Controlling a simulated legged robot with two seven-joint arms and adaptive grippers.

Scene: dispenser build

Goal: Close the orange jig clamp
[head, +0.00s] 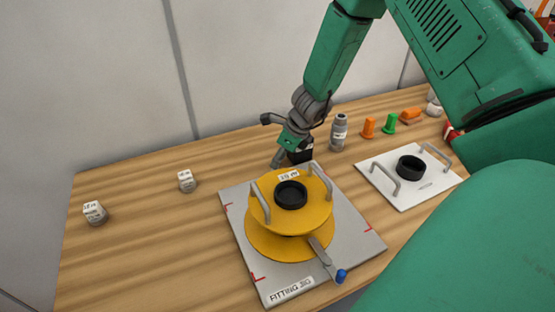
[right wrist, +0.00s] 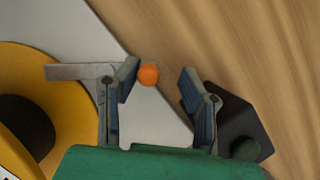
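The grey fitting jig (head: 365,240) holds a yellow flanged part (head: 262,240) with a black ring (head: 291,194) on top. The orange jig clamp shows in the right wrist view as a grey lever (right wrist: 75,72) with an orange ball knob (right wrist: 148,75). In the head view its knob is hidden behind my right gripper (head: 286,155), at the jig's far edge. In the right wrist view my right gripper (right wrist: 160,75) is open. The orange knob appears between its fingers, closer to the left finger; contact is unclear. My left gripper is out of view.
A blue-knobbed clamp (head: 341,275) is at the jig's front. A white plate (head: 410,198) with handles and a black ring stands right. A black block (head: 301,153), grey bottle (head: 339,132) and orange and green pieces (head: 389,123) stand behind.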

